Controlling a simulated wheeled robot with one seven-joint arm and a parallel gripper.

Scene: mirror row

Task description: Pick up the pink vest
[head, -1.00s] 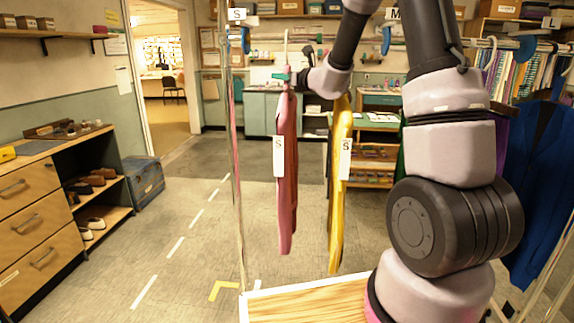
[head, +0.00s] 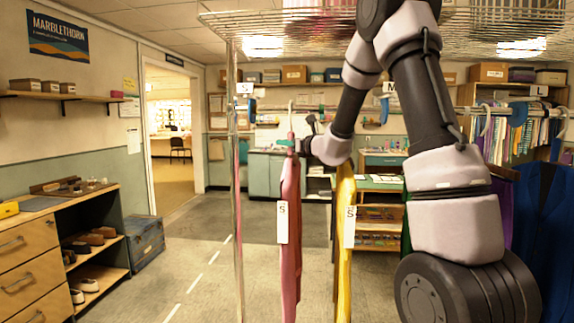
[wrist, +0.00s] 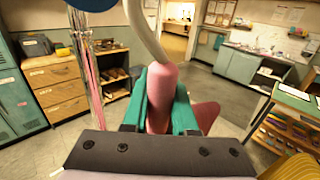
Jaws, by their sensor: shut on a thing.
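The pink vest (head: 290,235) hangs upright, edge-on, with a white tag marked S, in the head view. My gripper (head: 292,145) is shut on the top of the vest, just below its hanger hook (head: 290,115). In the wrist view the teal fingers (wrist: 163,105) pinch the vest's pink neck (wrist: 160,85) from both sides, and the pale hook rises above them. The hook's top is level with the rail in the head view; I cannot tell whether it bears on it.
A yellow garment (head: 345,240) with an S tag hangs close to the right. A rack post (head: 238,200) stands to the left. A wire shelf (head: 300,25) is overhead. Blue clothes (head: 545,220) hang at the far right. Open floor lies left of the post.

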